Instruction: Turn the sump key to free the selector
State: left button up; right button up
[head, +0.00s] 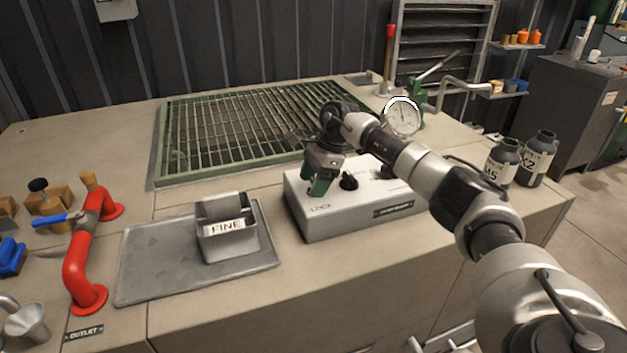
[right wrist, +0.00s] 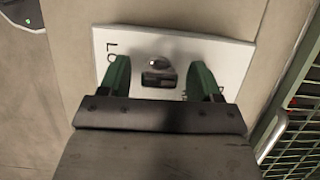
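A small grey and dark key-like piece (right wrist: 157,73) on the white panel shows between the fingers, with gaps on both sides. In the head view the gripper hides this piece. A black knob (head: 348,181) sits on the box top just right of the gripper. Another dark knob (head: 388,171) is partly behind my arm. My left gripper is not in view.
A green-framed grate (head: 225,135) lies behind the box. A gauge (head: 402,117) stands behind my right arm. A grey tray (head: 150,270) with a "FINE" bin (head: 228,245) is left of the box. A red pipe (head: 78,265) stands further left.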

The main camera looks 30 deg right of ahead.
jog(key=v, duration=1.1)
jog(key=shift+s+d+f, duration=0.1)
jog(key=shift+f, duration=0.15)
